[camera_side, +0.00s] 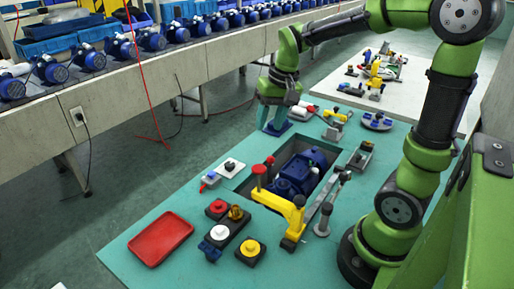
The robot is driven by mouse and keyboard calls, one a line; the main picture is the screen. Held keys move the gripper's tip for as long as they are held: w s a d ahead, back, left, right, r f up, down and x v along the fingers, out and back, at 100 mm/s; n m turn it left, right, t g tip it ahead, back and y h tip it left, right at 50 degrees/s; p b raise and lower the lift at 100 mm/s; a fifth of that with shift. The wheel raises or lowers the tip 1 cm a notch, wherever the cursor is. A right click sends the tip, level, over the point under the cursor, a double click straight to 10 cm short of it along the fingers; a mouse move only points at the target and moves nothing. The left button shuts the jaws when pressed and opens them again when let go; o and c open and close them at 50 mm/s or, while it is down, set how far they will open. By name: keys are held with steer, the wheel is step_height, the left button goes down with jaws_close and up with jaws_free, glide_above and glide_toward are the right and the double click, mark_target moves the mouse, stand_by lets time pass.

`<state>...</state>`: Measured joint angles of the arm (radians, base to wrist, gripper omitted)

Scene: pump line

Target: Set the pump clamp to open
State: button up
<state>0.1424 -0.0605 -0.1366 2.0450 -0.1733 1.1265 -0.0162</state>
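A blue pump (296,176) sits in a dark recess in the teal table. A yellow clamp (281,205) with a red-tipped upright post stands at the recess's front edge, its yellow arm running down to a foot on the right. Whether the clamp presses on the pump is hard to tell. A grey lever (335,188) with a dark knob stands just right of it. My gripper (275,125) is at the table's far edge, behind the pump and well apart from the clamp. Its blue-grey fingers point down, look spread, and hold nothing I can see.
A red tray (160,238) lies at front left. Dark blocks with red, white and yellow knobs (250,250) stand in front of the clamp. Small fixtures sit behind and right of the pump. A conveyor (140,80) carries several blue pumps behind. Bare teal table lies around the tray.

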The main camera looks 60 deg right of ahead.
mark_target(270, 157)
steer(key=w+d+f+m+g, duration=0.2)
steer(key=w+d, duration=0.2)
steer(key=d, duration=0.4)
steer(key=shift+g+h, duration=0.3)
steer(key=f, duration=1.6)
steer(key=shift+a, duration=0.35)
jaws_close()
